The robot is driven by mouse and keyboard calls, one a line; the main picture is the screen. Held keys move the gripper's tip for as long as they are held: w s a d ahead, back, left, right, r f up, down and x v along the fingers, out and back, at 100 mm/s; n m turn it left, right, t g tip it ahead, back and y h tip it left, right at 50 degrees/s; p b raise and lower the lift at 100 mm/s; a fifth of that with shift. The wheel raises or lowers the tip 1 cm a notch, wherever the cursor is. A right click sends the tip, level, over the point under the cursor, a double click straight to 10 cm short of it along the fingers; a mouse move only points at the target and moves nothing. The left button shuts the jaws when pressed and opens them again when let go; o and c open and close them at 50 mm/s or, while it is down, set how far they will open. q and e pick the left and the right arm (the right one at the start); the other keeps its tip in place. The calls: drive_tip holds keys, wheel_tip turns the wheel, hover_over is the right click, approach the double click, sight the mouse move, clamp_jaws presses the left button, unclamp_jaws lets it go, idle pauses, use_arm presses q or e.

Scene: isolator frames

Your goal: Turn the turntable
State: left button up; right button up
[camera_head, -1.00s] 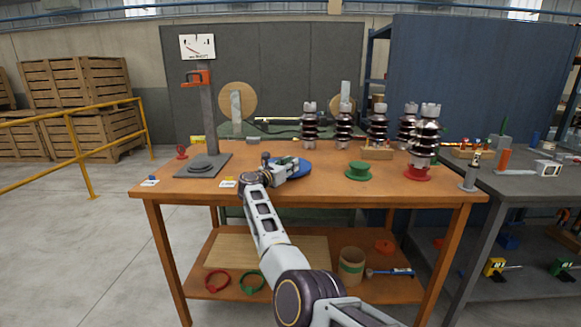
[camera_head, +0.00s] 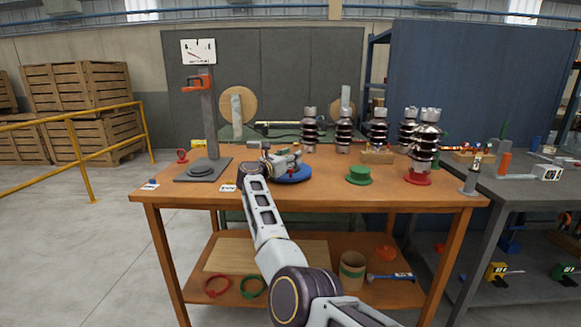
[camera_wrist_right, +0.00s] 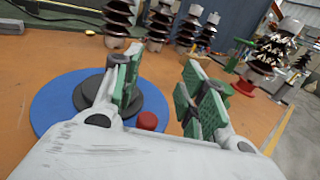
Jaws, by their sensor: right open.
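The turntable is a blue disc (camera_head: 294,176) on the wooden table, partly hidden behind my right gripper (camera_head: 285,160). In the right wrist view the blue disc (camera_wrist_right: 52,100) carries a dark grey round hub (camera_wrist_right: 88,92) and a red knob (camera_wrist_right: 147,121) near its edge. My right gripper (camera_wrist_right: 163,85) is open, with green pads on both fingers. The left finger in that view overlaps the hub and disc. The red knob shows between the fingers, closer to the left one; whether a finger touches it I cannot tell. My left gripper is in neither view.
A grey stand with an orange clamp (camera_head: 196,84) stands left of the turntable. A green spool (camera_head: 358,176) is to its right. Several dark ribbed insulators (camera_head: 426,140) stand at the back and right.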

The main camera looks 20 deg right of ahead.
drive_tip(key=shift+r, duration=2.5)
